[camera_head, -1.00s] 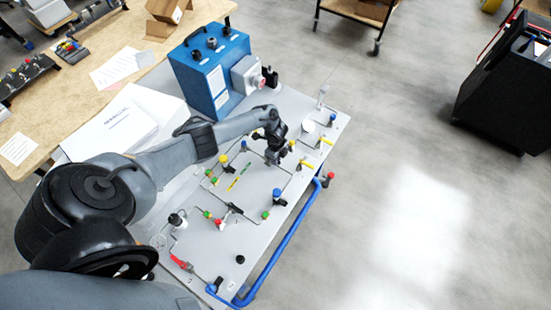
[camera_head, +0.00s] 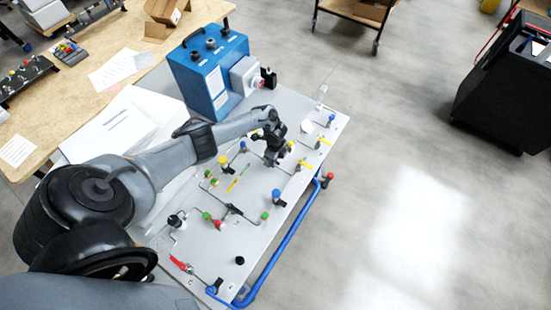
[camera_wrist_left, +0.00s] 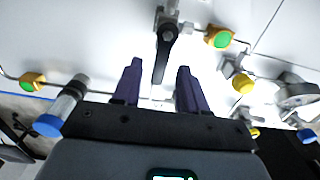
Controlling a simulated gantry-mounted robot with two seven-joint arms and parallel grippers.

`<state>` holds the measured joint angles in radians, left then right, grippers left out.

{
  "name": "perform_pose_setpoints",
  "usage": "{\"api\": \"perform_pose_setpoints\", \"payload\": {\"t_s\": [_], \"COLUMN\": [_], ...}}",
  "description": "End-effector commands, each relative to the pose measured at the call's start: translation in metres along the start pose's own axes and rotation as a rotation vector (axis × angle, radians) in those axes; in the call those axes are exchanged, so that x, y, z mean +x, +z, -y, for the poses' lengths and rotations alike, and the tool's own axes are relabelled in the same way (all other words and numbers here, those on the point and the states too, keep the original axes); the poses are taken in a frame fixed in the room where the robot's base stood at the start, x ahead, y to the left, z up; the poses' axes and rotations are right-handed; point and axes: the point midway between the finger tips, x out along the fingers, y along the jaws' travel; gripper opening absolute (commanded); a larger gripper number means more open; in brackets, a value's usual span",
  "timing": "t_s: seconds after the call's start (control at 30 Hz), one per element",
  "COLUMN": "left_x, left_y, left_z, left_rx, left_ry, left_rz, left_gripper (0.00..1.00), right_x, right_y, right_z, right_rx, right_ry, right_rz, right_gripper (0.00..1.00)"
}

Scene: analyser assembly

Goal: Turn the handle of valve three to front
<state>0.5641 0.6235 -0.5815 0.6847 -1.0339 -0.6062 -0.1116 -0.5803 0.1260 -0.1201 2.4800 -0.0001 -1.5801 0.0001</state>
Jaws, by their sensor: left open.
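My left gripper (camera_head: 272,158) is over the far part of the grey valve panel (camera_head: 262,245), with its fingers pointing down. In the left wrist view its two dark fingers (camera_wrist_left: 158,75) are spread apart. A valve with a black lever handle (camera_wrist_left: 164,55) shows there, and the handle's free end lies between the fingertips in the picture. I see no clear contact, and cannot tell the height gap. The gripper hides this valve in the head view. I cannot read which valve is number three. My right gripper is not in view.
Yellow-handled valves (camera_head: 305,164) stand right of the gripper. A black-handled valve (camera_head: 233,209) and a red-handled one (camera_head: 181,265) are nearer. A blue box (camera_head: 209,75) stands at the panel's back. A blue pipe (camera_head: 285,245) runs along the right edge.

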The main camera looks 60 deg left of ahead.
Motion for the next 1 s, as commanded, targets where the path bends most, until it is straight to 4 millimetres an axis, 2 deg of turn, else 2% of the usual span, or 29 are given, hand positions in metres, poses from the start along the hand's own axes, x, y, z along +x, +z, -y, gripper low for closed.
{"api": "perform_pose_setpoints", "payload": {"t_s": [0.17,0.6,0.8,1.0], "left_x": [-0.015,-0.086,-0.104,-0.108], "left_y": [0.001,0.001,0.000,0.000], "left_z": [0.001,0.000,0.000,0.000], "left_rx": [0.000,0.002,0.000,-0.001], "left_ry": [-0.002,-0.002,-0.001,-0.001], "left_rz": [-0.001,0.002,0.000,0.000], "left_gripper": [0.43,0.43,0.43,0.43], "right_x": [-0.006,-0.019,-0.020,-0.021], "right_y": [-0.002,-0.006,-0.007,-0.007], "right_z": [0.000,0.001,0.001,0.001], "right_rx": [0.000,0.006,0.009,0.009], "right_ry": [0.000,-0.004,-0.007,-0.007], "right_rz": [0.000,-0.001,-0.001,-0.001], "right_gripper": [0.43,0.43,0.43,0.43]}}
